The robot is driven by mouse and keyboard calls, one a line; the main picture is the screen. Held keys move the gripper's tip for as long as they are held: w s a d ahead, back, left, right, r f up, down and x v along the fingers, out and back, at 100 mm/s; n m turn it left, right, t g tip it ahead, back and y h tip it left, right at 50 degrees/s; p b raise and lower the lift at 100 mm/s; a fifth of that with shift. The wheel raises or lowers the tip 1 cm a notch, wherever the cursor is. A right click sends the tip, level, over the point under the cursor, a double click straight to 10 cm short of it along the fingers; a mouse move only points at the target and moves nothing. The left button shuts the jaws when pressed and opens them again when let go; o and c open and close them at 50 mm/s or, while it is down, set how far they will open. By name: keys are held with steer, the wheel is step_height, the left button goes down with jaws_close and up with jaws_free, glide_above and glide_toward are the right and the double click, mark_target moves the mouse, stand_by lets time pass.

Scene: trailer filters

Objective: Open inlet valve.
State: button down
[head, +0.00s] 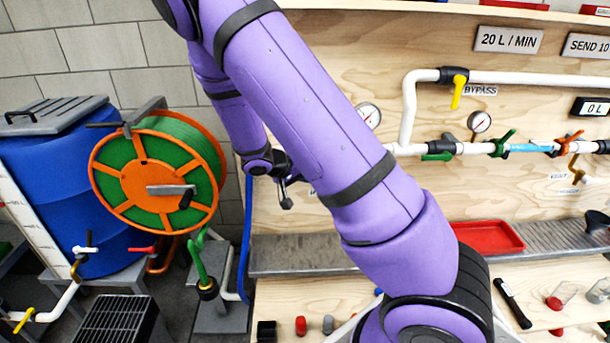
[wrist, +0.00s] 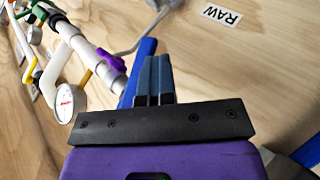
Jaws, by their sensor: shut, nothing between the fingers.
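My gripper (wrist: 155,62) is shut and empty, its dark fingers together at the centre of the wrist view. A purple valve handle (wrist: 106,59) sits on the white pipe to the left of the fingers, apart from them in the picture. A blue pipe (wrist: 138,72) runs behind the fingers. No label reading "inlet" is legible, so I cannot tell for sure which valve is the inlet valve. In the head view my gripper (head: 285,190) is beside the board's left edge, and my purple arm hides part of the pipe run.
A gauge (head: 369,115) and a yellow bypass handle (head: 459,91) are on the board. Green handles (head: 440,149) and an orange handle (head: 570,141) line the pipe. A hose reel (head: 155,180) and blue barrel (head: 60,170) stand left. A "RAW" label (wrist: 222,16) is on the board.

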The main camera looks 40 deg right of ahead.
steer(key=shift+s+d+r+n+g+h, duration=0.15)
steer(key=shift+s+d+n+g+h, duration=0.4)
steer(key=shift+h, duration=1.1)
steer(key=shift+s+d+r+n+g+h, duration=0.2)
steer(key=shift+d+n+g+h, duration=0.35)
steer(key=shift+h, duration=1.05)
steer(key=shift+s+d+r+n+g+h, duration=0.1)
steer(key=shift+s+d+n+g+h, duration=0.25)
steer(key=shift+d+n+h, duration=0.9)
steer(key=shift+s+a+m+h, duration=0.1)
steer(key=shift+a+m+h, duration=0.25)
steer(key=shift+a+h, duration=0.2)
